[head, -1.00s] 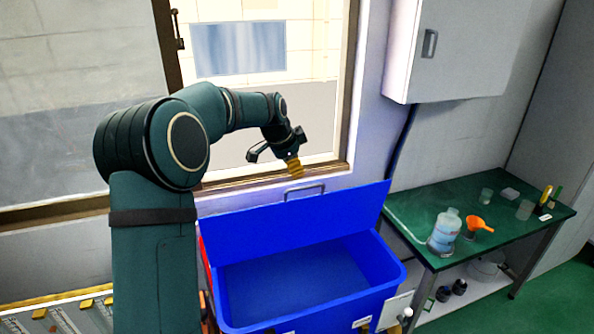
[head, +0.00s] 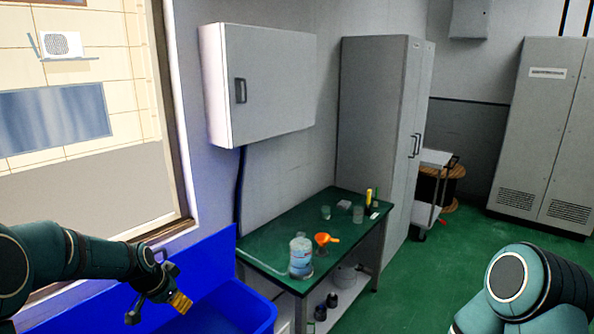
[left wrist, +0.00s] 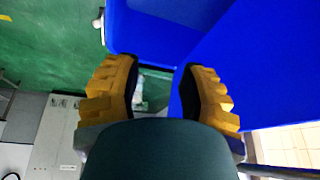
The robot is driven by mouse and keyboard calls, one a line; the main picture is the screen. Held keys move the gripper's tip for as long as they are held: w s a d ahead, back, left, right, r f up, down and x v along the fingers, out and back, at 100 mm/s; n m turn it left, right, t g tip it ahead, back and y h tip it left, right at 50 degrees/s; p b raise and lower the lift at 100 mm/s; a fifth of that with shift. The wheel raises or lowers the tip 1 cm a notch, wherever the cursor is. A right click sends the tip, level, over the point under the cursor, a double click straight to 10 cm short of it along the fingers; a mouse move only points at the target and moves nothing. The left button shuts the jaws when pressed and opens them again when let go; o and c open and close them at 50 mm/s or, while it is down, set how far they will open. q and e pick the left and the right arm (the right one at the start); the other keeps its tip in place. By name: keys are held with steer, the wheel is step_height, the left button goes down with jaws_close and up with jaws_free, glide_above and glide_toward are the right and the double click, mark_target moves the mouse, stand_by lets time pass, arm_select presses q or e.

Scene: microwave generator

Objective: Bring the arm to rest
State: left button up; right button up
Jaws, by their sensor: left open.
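My left arm (head: 75,252) comes in from the lower left of the head view. Its gripper (head: 158,308) hangs in front of the blue bin (head: 228,308), with one yellow-padded finger clearly seen. In the left wrist view the two yellow fingers stand apart with nothing between them, so the gripper (left wrist: 155,88) is open and empty. The blue bin (left wrist: 143,40) also shows there beyond the fingers. Part of my right arm (head: 530,290) shows at the lower right of the head view; its gripper is out of view.
A green table (head: 280,240) right of the bin holds a blue-labelled bottle (head: 301,256), an orange funnel (head: 326,239) and small cups. A wall cabinet (head: 270,85) hangs above. A tall grey cabinet (head: 372,130) and a cart (head: 430,190) stand behind. Green floor is clear at right.

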arm_select(q)
steer(key=s+d+f+n+g+h+b, duration=0.1)
steer(key=s+d+f+n+b, duration=0.1)
steer(key=s+d+f, duration=0.55)
steer(key=s+d+f+n+b, duration=0.1)
steer(key=s+d+f+n, duration=0.3)
steer(key=f, duration=0.7)
steer(key=s+d+f+b, duration=0.1)
steer(key=s+d+f, duration=0.3)
steer(key=s, duration=0.3)
steer(key=s+d+f+n+g+h+b, duration=0.1)
steer(key=s+d+f, duration=0.2)
steer(key=s+d, duration=0.2)
steer(key=shift+s+d+f, duration=0.3)
steer(key=shift+s+f, duration=0.05)
steer(key=shift+s, duration=0.8)
